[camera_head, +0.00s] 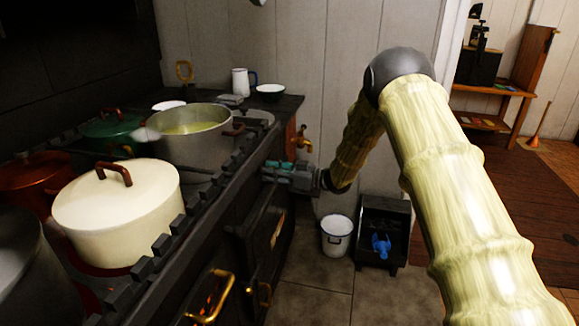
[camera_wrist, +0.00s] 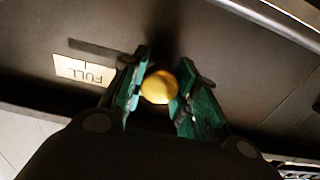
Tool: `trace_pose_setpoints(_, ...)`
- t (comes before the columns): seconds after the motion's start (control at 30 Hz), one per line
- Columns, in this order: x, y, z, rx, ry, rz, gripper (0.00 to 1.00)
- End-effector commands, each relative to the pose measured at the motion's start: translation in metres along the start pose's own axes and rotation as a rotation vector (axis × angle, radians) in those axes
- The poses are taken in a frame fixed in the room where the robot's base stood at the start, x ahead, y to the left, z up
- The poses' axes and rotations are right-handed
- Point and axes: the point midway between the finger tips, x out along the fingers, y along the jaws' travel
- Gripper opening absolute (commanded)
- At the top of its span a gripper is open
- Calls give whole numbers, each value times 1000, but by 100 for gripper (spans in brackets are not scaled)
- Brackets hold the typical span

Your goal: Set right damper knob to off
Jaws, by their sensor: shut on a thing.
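A round brass knob (camera_wrist: 159,87) shows in the wrist view, between the green pads of my gripper (camera_wrist: 158,95). My gripper is shut on it, one finger on each side. The knob sits on a dark stove panel with a dark slot running left of it. A pale label (camera_wrist: 84,72) reading "FULL" appears upside down beside the slot. In the head view my gripper (camera_head: 277,168) reaches the stove's front from the right; the knob is hidden there. I cannot see an off label.
A cream pot (camera_head: 117,213) and a large steel pot (camera_head: 193,139) stand on the stove behind a notched rail. A brass oven handle (camera_head: 213,297) sticks out below. A white bucket (camera_head: 336,235) and a black scuttle (camera_head: 383,232) stand on the floor.

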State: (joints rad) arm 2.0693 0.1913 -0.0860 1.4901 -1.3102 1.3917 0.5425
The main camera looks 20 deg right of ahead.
Motion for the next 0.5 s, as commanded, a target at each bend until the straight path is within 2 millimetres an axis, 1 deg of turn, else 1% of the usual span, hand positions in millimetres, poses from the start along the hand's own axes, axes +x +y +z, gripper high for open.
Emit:
trace_pose_setpoints(0.03,7,-14,-3,5,-3,-9,0)
trace_pose_setpoints(0.1,8,-24,-2,5,-3,-11,0)
trace_pose_setpoints(0.2,8,-33,0,3,-3,-11,0)
trace_pose_setpoints(0.3,9,-37,1,3,-3,-11,0)
trace_pose_setpoints(0.5,9,-38,2,4,-3,-14,0)
